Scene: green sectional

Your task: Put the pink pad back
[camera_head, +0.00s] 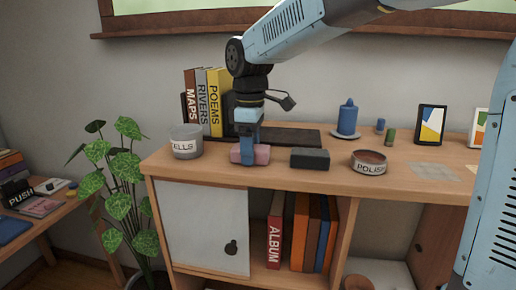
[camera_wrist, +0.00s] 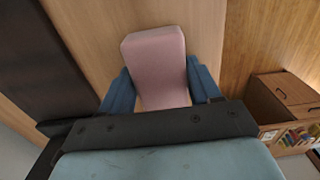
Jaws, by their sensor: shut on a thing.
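The pink pad (camera_head: 263,154) is a small rounded block at the front of the wooden cabinet top (camera_head: 225,182). My gripper (camera_head: 248,156) points down over it, with its blue fingers shut on it. In the wrist view the pad (camera_wrist: 155,58) sits between the two blue fingers (camera_wrist: 160,86) and sticks out beyond them. I cannot tell whether the pad touches the cabinet top or hangs just above it. A black block (camera_head: 310,158) lies just right of the pad, apart from it. A polish tin (camera_head: 369,167) stands further right.
A grey pot marked "ELLS" (camera_head: 186,147) stands left of my gripper. Books (camera_head: 215,100) and a flat dark slab (camera_head: 292,138) are behind. A blue candle-like object (camera_head: 347,118) and picture frames (camera_head: 431,124) stand at the back right. The front strip right of the tin holds flat pale sheets (camera_head: 433,171).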

